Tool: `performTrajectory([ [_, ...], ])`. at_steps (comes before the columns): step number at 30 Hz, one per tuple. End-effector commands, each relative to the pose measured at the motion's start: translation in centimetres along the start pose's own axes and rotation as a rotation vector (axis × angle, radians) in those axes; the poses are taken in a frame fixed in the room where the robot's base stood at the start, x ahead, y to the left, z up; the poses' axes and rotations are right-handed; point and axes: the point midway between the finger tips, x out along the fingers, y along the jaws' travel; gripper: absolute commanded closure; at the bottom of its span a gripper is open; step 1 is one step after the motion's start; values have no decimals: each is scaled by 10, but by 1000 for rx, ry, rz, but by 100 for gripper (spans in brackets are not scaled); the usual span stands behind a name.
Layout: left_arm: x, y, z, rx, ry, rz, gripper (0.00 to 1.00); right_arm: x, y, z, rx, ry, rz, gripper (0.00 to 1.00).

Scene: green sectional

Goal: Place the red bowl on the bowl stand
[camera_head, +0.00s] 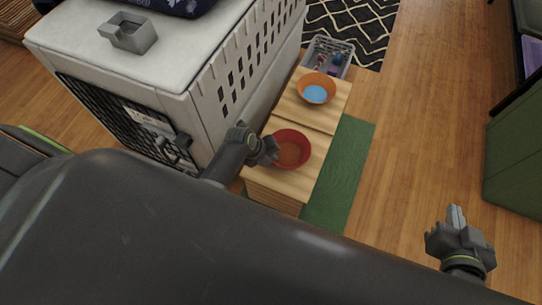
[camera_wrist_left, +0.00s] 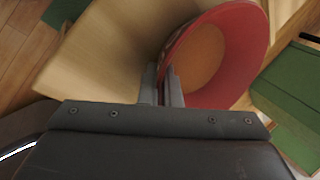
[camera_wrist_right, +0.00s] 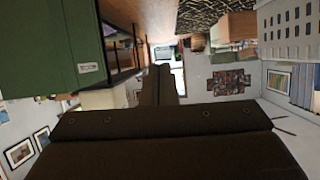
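The red bowl (camera_head: 303,139), with brown contents, is over the near half of a light wooden stand (camera_head: 317,165), which I take as the bowl stand. I cannot tell whether the bowl rests on it or is slightly above. My left gripper (camera_head: 271,149) is at the bowl's left rim. In the left wrist view, the fingers (camera_wrist_left: 162,88) are close together with the bowl's rim (camera_wrist_left: 185,42) between them. My right gripper (camera_head: 456,218) is far to the right, empty, with its fingers together; they also show together in the right wrist view (camera_wrist_right: 159,84).
An orange bowl (camera_head: 329,84) with a blue inside sits on the far wooden half. A clear bin (camera_head: 345,51) stands behind it. A large white crate (camera_head: 200,45) borders the stand on the left. A green mat (camera_head: 345,180) and open floor lie right.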

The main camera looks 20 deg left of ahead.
Motion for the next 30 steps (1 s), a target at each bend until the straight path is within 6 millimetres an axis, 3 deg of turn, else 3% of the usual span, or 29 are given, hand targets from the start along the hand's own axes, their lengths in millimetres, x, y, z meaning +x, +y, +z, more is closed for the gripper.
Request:
performTrajectory([
  [1, 0, 0, 0, 0, 0, 0, 94, 0, 0, -1, -1, 5, 1, 100],
  [6, 0, 0, 0, 0, 0, 0, 74, 0, 0, -1, -1, 5, 1, 100],
  [16, -2, -1, 0, 0, 0, 0, 74, 0, -1, 1, 1, -15, -3, 100],
  [20, -6, -1, 0, 0, -1, 0, 74, -3, -2, 16, 12, -92, -9, 100],
  [30, -26, -1, 0, 0, -1, 0, 74, -27, -9, 74, 55, -413, -45, 100],
])
